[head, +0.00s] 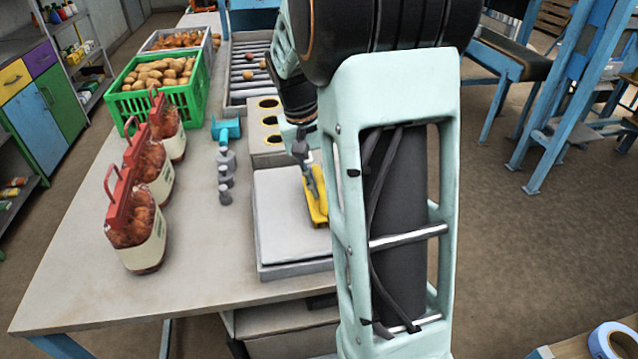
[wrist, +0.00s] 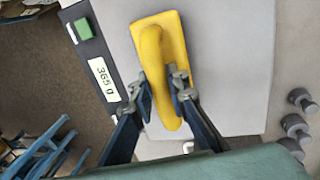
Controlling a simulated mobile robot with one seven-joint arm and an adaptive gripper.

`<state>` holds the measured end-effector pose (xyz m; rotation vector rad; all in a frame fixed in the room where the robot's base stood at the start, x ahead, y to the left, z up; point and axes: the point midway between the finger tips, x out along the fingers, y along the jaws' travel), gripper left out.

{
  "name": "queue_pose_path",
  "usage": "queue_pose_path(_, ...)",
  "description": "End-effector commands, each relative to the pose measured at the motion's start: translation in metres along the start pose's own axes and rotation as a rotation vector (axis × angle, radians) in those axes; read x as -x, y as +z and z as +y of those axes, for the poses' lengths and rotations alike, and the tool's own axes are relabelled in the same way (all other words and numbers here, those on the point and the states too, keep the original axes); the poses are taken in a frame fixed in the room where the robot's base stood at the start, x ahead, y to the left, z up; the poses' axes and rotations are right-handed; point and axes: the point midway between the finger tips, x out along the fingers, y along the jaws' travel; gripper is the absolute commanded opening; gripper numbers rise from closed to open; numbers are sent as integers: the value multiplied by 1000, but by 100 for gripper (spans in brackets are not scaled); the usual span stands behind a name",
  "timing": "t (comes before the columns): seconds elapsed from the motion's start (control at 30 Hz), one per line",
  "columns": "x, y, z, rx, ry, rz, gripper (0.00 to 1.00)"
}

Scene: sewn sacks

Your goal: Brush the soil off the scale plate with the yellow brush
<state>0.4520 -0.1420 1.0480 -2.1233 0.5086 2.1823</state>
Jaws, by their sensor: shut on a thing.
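The yellow brush (head: 318,208) is over the right part of the grey scale plate (head: 283,215) in the head view. My gripper (head: 308,172) is shut on the brush's handle. In the wrist view the fingertips (wrist: 165,84) pinch the brush's handle (wrist: 152,50) from both sides. The plate (wrist: 232,62) fills the background there, and the scale display (wrist: 104,80) reads 365 g. I cannot tell whether the bristles touch the plate. No soil is clearly visible; my arm hides the plate's right side in the head view.
Several grey weights (head: 225,178) stand left of the scale, near a teal tool (head: 226,129). A block with round holes (head: 268,122) is behind it. Red-handled potato sacks (head: 137,228) and a green crate (head: 118,103) stand further left. The table's front left is clear.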

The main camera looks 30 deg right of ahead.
Motion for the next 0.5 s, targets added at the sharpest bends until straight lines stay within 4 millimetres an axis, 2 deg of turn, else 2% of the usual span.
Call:
queue_pose_path(0.07, 0, -1, 2, 0, 0, -2, 0)
queue_pose_path(0.17, 11, -2, 4, 0, 0, 1, 0)
queue_pose_path(0.2, 23, -3, 7, 0, 0, 5, 0)
queue_pose_path(0.5, 49, -3, 13, 2, 0, 1, 0)
